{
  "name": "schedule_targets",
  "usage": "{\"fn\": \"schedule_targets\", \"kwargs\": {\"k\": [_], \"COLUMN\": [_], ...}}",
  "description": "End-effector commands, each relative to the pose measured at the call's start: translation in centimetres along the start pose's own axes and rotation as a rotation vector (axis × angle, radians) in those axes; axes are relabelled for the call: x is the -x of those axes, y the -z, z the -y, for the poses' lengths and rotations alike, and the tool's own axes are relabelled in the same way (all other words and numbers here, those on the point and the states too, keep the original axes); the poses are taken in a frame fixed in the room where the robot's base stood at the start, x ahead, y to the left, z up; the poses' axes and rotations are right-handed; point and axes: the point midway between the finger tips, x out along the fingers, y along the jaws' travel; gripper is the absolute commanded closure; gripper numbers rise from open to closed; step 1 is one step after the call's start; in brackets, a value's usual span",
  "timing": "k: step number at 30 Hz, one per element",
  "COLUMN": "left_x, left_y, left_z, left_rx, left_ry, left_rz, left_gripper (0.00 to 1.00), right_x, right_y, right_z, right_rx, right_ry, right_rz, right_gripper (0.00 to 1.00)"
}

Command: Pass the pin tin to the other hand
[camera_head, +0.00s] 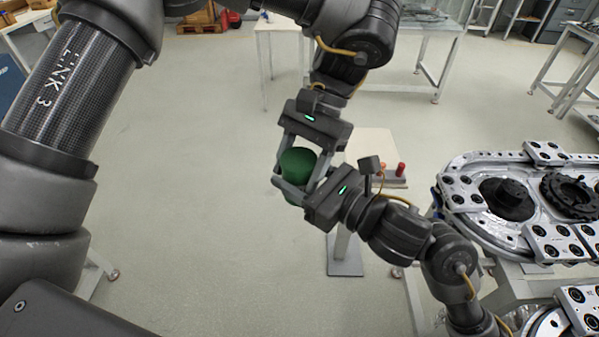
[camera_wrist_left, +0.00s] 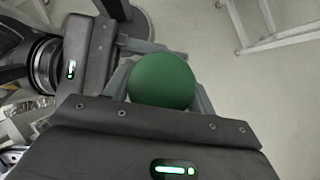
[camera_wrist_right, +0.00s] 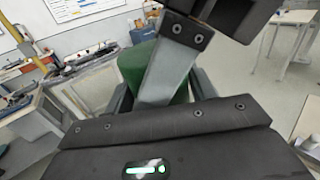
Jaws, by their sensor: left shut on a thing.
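The pin tin (camera_head: 298,161) is a green round can held up in the air in front of me, above the floor. My left gripper (camera_head: 299,172) comes down from above and is shut on it. My right gripper (camera_head: 291,186) reaches in from the lower right, its fingers around the tin's lower part. In the left wrist view the tin's round green top (camera_wrist_left: 162,81) faces the camera between the fingers. In the right wrist view the tin's green side (camera_wrist_right: 136,66) shows behind a grey finger. Whether the right fingers press on it is hidden.
A small pale stand (camera_head: 368,143) with red pieces is just behind the grippers. A metal ring track (camera_head: 470,205) with dark round parts fills the right side. Open floor (camera_head: 200,200) lies to the left. Tables stand at the back.

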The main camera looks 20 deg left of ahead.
Motion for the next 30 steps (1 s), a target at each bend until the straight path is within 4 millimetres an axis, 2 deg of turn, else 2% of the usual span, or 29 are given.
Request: {"fn": "schedule_targets", "kwargs": {"k": [1, 5, 6, 11, 20, 23, 30], "left_x": [0.0, 0.0, 0.0, 0.0, 0.4, 1.4, 5.5], "left_y": [0.0, 0.0, 0.0, 0.0, -0.2, -0.8, -3.4], "left_z": [0.0, 0.0, 0.0, 0.0, -0.1, -0.1, 0.0], "left_rx": [0.000, 0.000, 0.000, 0.000, -0.003, -0.002, 0.006], "left_ry": [0.000, 0.000, 0.000, 0.000, 0.000, 0.002, 0.007], "left_rz": [-0.001, -0.001, -0.001, -0.001, -0.001, -0.004, -0.005], "left_gripper": [0.70, 0.70, 0.39, 0.19, 0.19, 0.19, 0.19], "right_x": [0.0, 0.0, 0.0, 0.0, 0.0, 0.0, 0.0], "right_y": [0.0, 0.0, 0.0, 0.0, 0.0, 0.0, 0.1], "right_z": [-0.1, -0.1, -0.1, -0.1, -0.1, -0.1, -0.1], "right_rx": [0.001, 0.001, 0.001, 0.000, 0.000, 0.000, 0.000], "right_ry": [-0.001, -0.002, -0.002, -0.002, -0.002, -0.002, -0.002], "right_rz": [0.000, 0.000, 0.001, 0.001, 0.001, -0.001, -0.001], "right_gripper": [0.54, 0.70, 0.70, 0.70, 0.70, 0.70, 0.70]}}
